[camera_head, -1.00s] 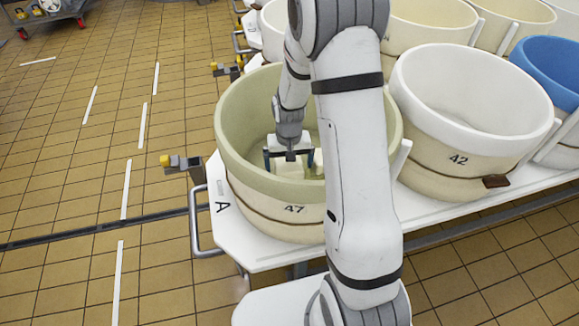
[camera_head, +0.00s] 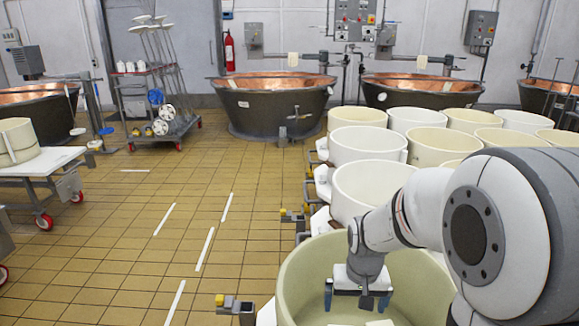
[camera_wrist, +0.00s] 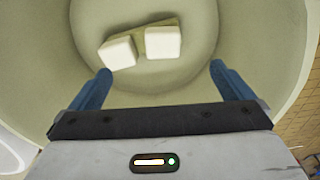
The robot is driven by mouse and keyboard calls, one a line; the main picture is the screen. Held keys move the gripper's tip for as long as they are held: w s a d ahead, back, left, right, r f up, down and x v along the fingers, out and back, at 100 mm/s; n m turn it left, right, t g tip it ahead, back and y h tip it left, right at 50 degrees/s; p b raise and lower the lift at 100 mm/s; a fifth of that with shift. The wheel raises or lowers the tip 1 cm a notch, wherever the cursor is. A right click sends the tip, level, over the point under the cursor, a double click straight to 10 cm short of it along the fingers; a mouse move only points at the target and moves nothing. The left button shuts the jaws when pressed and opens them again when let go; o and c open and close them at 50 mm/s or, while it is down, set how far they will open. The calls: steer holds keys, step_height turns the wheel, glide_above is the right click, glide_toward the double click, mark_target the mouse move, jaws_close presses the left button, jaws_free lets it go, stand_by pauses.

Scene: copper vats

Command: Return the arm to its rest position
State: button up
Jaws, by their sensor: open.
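My gripper (camera_head: 356,302) is open and empty, its two blue fingers spread apart. In the head view it hangs over the large pale-green tub (camera_head: 296,290) at the bottom, with my arm folded above the tub's right side. In the wrist view my gripper (camera_wrist: 160,88) points down into the tub (camera_wrist: 240,30). Two white blocks (camera_wrist: 118,53) (camera_wrist: 163,42) lie on the tub's floor, resting on or against a flat tan piece (camera_wrist: 157,22). The blocks are apart from the fingers. My arm hides the tub's right side in the head view.
Several cream and white tubs (camera_head: 366,147) stand in rows behind and right of my arm. Copper vats (camera_head: 275,104) line the back wall. A wheeled rack (camera_head: 150,100) and a white cart (camera_head: 40,162) stand left. The tiled floor (camera_head: 150,230) at left-centre is clear.

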steer(key=s+r+t+p, duration=0.1)
steer(key=s+r+p, duration=0.6)
steer(key=s+r, duration=0.7)
step_height(320, 180, up, 4)
steer(key=shift+f+n+t, duration=0.25)
steer(key=shift+n+t, duration=0.05)
steer(key=shift+n, duration=0.1)
steer(key=shift+d, duration=0.1)
steer(key=shift+c, duration=0.2)
